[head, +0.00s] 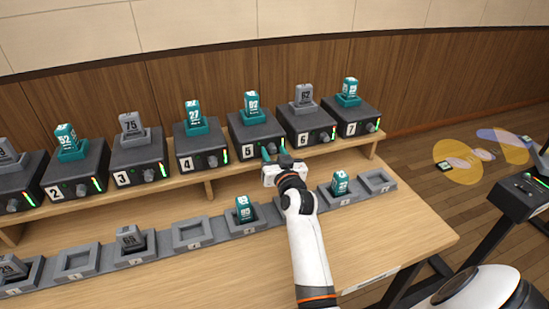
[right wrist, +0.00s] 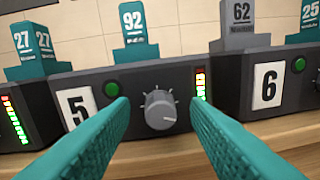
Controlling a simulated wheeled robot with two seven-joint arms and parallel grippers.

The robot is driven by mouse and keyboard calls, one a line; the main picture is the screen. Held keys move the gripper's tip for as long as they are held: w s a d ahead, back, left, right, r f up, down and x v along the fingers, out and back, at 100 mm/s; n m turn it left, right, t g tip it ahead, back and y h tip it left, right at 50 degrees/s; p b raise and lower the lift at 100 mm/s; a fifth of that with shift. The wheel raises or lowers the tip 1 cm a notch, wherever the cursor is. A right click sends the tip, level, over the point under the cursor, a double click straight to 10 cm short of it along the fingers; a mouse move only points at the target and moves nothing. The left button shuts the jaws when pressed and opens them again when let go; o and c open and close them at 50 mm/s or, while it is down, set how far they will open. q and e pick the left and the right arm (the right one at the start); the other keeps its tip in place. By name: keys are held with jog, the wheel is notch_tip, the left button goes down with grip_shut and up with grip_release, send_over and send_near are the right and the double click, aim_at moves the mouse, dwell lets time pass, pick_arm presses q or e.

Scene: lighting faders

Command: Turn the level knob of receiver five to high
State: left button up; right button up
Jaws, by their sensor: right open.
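Receiver five (head: 247,139) is a dark box on the raised shelf, with a teal pack marked 92 (head: 252,103) on top. In the right wrist view its front (right wrist: 125,85) shows a "5" label, a green button (right wrist: 111,89), a grey level knob (right wrist: 159,108) with tick marks around it, and a lit level bar (right wrist: 200,84). My right gripper (right wrist: 165,130) is open, its teal fingers on either side of the knob in the picture, and I see no contact. In the head view my right gripper (head: 270,155) is in front of receiver five and hides the knob. My left gripper is not in view.
Receiver four (head: 197,152) and receiver six (head: 305,125) stand close on either side. Below the shelf, a row of grey charging trays (head: 193,232) holds several packs. The front of the wooden table (head: 220,285) is clear.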

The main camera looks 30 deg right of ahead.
jog(key=shift+c, duration=0.2)
grip_shut()
jog(key=shift+r+p, duration=0.15)
jog(key=shift+p, duration=0.25)
jog(key=m+p, duration=0.2)
jog(key=shift+r+m, duration=0.15)
jog(key=shift+m, duration=0.25)
jog(key=shift+f+m+p, duration=0.2)
jog(key=shift+m+p, duration=0.35)
jog(key=shift+m, duration=0.35)
jog(key=shift+o, duration=0.2)
grip_release()
